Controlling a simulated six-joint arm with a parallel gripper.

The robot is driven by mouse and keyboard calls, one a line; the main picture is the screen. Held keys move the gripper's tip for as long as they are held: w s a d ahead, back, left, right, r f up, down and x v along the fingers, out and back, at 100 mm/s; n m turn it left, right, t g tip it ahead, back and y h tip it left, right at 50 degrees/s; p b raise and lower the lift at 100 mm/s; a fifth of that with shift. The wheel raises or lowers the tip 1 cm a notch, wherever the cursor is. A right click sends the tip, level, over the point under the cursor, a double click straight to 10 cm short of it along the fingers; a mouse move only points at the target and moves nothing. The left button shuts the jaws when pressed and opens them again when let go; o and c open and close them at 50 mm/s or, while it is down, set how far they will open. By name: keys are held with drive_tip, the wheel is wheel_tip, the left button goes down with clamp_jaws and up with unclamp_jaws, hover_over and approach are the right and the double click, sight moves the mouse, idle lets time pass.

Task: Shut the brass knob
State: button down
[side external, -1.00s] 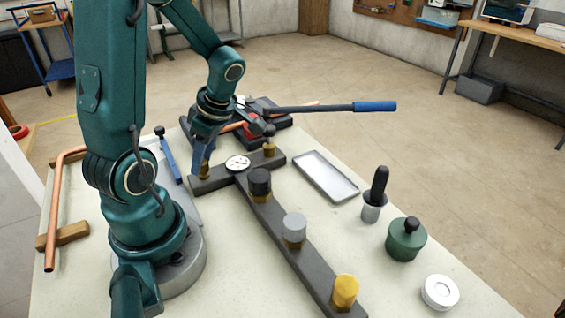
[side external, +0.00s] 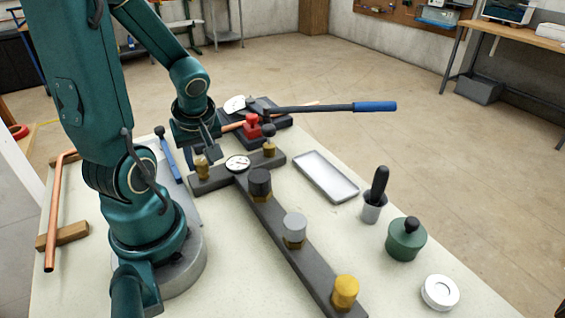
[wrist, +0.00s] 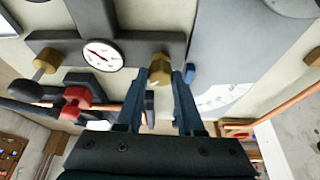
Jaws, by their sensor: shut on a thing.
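A dark T-shaped manifold lies on the bench. A small brass fitting (side external: 202,168) stands on the left end of its crossbar, and it shows between the fingers in the wrist view (wrist: 160,68). My gripper (wrist: 158,80) is shut on this brass fitting from above, partly hiding it. In the side view, my gripper (side external: 208,155) is at that same end. A yellow-brass knob (side external: 345,291) stands at the near end of the long bar, clear of my gripper. A grey knob (side external: 294,226) and a black knob (side external: 259,182) stand farther along it.
A white gauge (side external: 237,163) sits close beside the gripper, with another dark-topped brass fitting (side external: 269,148) beyond. Behind is a tool with a red part (side external: 253,126) and long blue-ended lever (side external: 374,106). A grey tray (side external: 325,176) and green pot (side external: 406,241) stand to the right.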

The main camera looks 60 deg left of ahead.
drive_tip(key=shift+m, duration=0.3)
idle(0.4)
drive_tip(key=c, duration=0.5)
unclamp_jaws()
drive_tip(key=shift+v, duration=2.6)
